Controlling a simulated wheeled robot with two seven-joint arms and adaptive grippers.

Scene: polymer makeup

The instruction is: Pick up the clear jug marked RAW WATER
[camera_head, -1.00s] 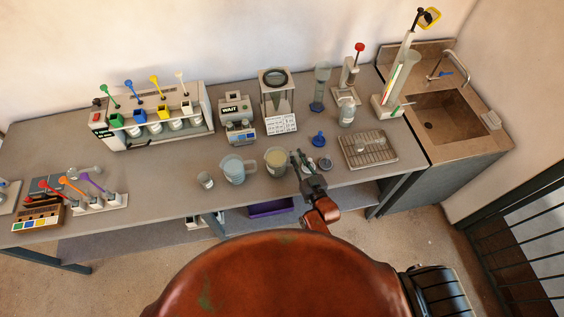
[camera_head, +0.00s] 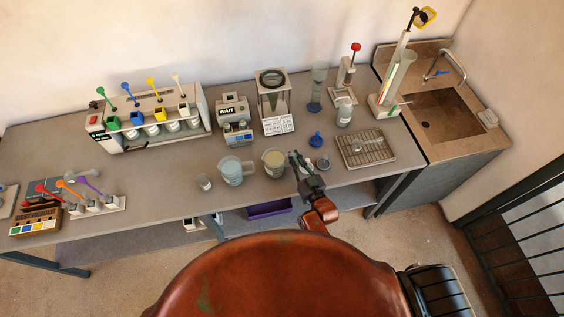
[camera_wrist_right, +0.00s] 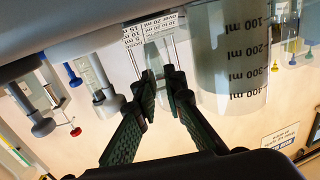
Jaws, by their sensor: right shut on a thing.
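A clear jug with yellowish contents (camera_head: 273,165) stands near the table's front edge. Its marked wall (camera_wrist_right: 230,65) fills the upper right middle of the right wrist view, beside the fingers. I cannot read a RAW WATER label on it. My right gripper (camera_head: 297,160) is at the jug's right side, and its dark fingers (camera_wrist_right: 160,85) are close together. It is shut on the jug, seemingly at its handle, but the contact is hard to see. A second clear jug with bluish contents (camera_head: 231,172) stands to the left. My left gripper is not in view.
A small beaker (camera_head: 205,183) stands left of the jugs. A blue stopper-like piece (camera_head: 316,140) and a wire rack (camera_head: 366,150) are to the right. The WAIT device (camera_head: 232,115) and balance-like case (camera_head: 273,100) stand behind. The sink (camera_head: 440,115) is far right.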

